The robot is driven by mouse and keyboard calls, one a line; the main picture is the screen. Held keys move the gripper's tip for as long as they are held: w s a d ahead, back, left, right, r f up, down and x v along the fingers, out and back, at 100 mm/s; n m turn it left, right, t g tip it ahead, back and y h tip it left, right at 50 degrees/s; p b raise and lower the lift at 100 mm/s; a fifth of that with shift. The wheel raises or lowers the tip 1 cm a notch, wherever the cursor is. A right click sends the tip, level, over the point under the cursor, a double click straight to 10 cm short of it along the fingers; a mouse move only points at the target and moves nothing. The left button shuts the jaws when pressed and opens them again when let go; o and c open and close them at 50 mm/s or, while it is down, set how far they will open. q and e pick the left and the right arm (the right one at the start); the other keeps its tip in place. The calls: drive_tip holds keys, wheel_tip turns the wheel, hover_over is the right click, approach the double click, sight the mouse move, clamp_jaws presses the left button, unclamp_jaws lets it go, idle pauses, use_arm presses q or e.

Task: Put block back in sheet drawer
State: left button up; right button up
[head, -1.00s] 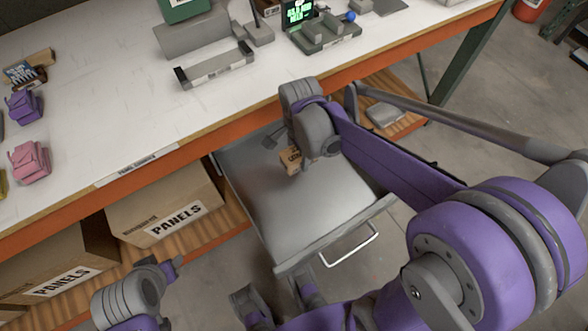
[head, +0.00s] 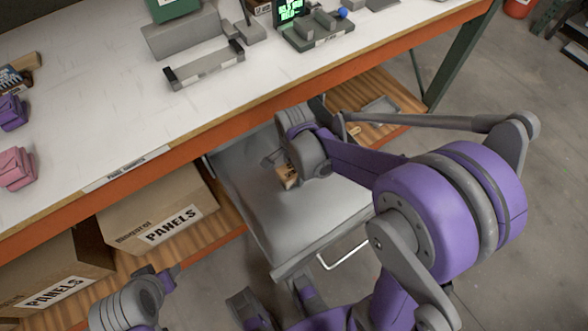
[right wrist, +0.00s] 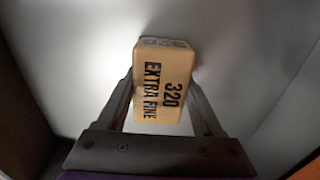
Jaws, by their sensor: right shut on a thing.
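A tan block (right wrist: 163,85) lettered "320 EXTRA FINE" sits between the two fingers of my right gripper (right wrist: 165,100) in the right wrist view. The fingers are shut on its sides. In the head view the block (head: 287,176) shows below my right gripper (head: 280,165), over the pulled-out grey sheet drawer (head: 300,215) under the bench. Whether the block touches the drawer floor cannot be told. My left gripper (head: 165,279) is at the lower left, in front of the shelf; its fingers are too unclear to judge.
The white bench top (head: 110,100) with an orange edge is above the drawer. Boxes marked "PANELS" (head: 160,215) stand on the lower shelf at left.

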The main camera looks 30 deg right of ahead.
drive_tip(key=o, duration=1.4)
drive_tip(key=shift+o, duration=0.2)
drive_tip(key=shift+r, duration=0.35)
wheel_tip(320, 180, up, 11)
drive_tip(key=p, duration=0.3)
drive_tip(key=shift+r, duration=0.15)
drive_tip(key=s+a+n+t, duration=0.3)
drive_tip(key=s+n, duration=0.9)
drive_tip(key=n, duration=0.5)
drive_tip(key=shift+a+f+t, duration=0.15)
drive_tip(key=shift+f+t, duration=0.25)
drive_tip(key=shift+t, duration=0.5)
